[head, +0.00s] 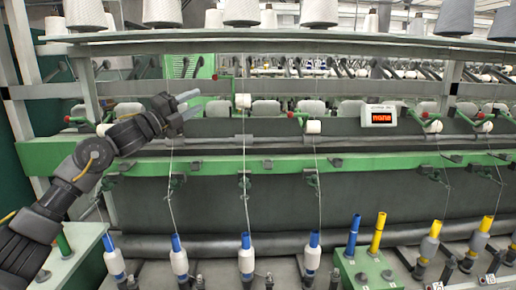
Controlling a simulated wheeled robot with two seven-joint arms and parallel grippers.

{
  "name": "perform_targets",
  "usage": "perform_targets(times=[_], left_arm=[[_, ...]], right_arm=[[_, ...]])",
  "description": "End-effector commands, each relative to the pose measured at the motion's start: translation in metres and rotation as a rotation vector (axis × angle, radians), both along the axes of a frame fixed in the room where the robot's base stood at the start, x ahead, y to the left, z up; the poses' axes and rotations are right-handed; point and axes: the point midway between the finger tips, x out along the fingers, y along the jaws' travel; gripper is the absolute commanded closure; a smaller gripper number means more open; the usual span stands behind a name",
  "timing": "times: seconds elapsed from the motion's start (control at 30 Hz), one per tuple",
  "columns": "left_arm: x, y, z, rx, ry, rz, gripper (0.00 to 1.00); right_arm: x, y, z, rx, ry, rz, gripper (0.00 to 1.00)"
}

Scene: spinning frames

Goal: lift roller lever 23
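Several roller levers line the green beam of the spinning frame. One with a red tip and white roller (432,125) is right of centre, another (483,125) is further right, and one (98,127) is at the left, partly behind my arm. White rollers also show at the centre (243,101) and right of it (313,127). I cannot read which lever is 23. My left gripper (196,103) is at upper left, in front of the machine, its two grey fingers apart with nothing visible between them. My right gripper is out of view.
A small display (381,115) with red letters sits on the beam. Yarn bobbins with blue tubes (246,256) and yellow tubes (429,243) stand along the bottom. A green box (366,270) holds loose tubes. Large cones (320,12) stand above. Thin yarns run down.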

Motion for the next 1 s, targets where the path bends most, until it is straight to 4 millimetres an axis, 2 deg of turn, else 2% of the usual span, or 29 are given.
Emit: perform_targets(times=[0.27,0.47,0.57,0.67,0.7,0.77,0.8,0.87,0.9,0.97,1.0], left_arm=[[0.002,-0.017,-0.067,-0.074,0.134,0.019,0.65],[-0.005,-0.028,-0.143,-0.171,0.297,0.058,0.65],[-0.017,-0.034,-0.195,-0.243,0.414,0.092,0.65],[-0.040,-0.036,-0.261,-0.344,0.573,0.149,0.65],[-0.053,-0.035,-0.291,-0.394,0.648,0.181,0.65],[-0.076,-0.032,-0.333,-0.470,0.760,0.234,0.65],[-0.093,-0.030,-0.360,-0.519,0.836,0.274,0.65],[-0.122,-0.023,-0.399,-0.595,0.948,0.339,0.65],[-0.143,-0.018,-0.424,-0.643,1.021,0.387,0.65],[-0.177,-0.010,-0.458,-0.717,1.129,0.462,0.65],[-0.201,-0.004,-0.479,-0.763,1.199,0.517,0.65]], right_arm=[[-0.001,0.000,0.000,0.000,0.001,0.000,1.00],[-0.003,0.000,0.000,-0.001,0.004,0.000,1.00],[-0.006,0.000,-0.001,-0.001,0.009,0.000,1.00],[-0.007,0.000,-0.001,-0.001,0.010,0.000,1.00],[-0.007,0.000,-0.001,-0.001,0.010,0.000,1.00],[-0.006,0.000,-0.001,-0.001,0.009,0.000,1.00],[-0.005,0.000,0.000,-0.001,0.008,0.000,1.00],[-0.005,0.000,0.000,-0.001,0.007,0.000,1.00],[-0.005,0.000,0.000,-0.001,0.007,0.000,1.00],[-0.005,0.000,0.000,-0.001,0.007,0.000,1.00],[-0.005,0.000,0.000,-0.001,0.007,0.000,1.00]])
